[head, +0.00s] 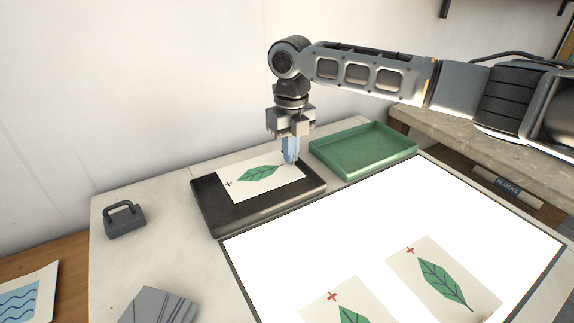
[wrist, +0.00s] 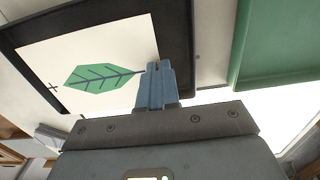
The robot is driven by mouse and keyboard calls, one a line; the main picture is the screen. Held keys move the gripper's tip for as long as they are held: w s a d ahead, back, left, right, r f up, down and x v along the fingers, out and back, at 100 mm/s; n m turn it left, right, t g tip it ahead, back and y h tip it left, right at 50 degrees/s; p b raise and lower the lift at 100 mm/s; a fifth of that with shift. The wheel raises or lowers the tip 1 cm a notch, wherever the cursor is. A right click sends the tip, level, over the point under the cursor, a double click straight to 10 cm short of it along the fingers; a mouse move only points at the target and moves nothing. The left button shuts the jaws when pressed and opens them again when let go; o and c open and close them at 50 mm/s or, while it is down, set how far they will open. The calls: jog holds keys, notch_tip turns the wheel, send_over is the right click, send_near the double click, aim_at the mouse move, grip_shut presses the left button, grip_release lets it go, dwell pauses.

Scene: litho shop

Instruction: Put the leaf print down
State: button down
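The leaf print (head: 234,190), a white sheet with a green leaf and a small dark cross, is over the black slab (head: 214,220) in the head view. In the wrist view the print (wrist: 110,38) spans the dark slab (wrist: 178,40). My gripper (head: 290,160) points down at the print's right edge. Its blue fingers (wrist: 155,68) are close together, pinching that edge. I cannot tell whether the sheet touches the slab or is slightly above it.
A green tray (head: 365,170) stands to the right. A bright light panel (head: 350,235) in front bears two more leaf prints (head: 440,280) with red crosses. A dark handled weight (head: 124,220) is at left, and a grey block (head: 158,306) at the front left.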

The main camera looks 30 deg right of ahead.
aim_at(288, 167)
jog(key=shift+a+f, duration=0.35)
jog(key=shift+f, duration=1.9)
jog(key=shift+f, duration=0.15)
jog(key=c, duration=1.4)
grip_release()
notch_tip(288, 167, up, 12)
jog(key=shift+r, duration=0.2)
jog(key=shift+r, duration=0.1)
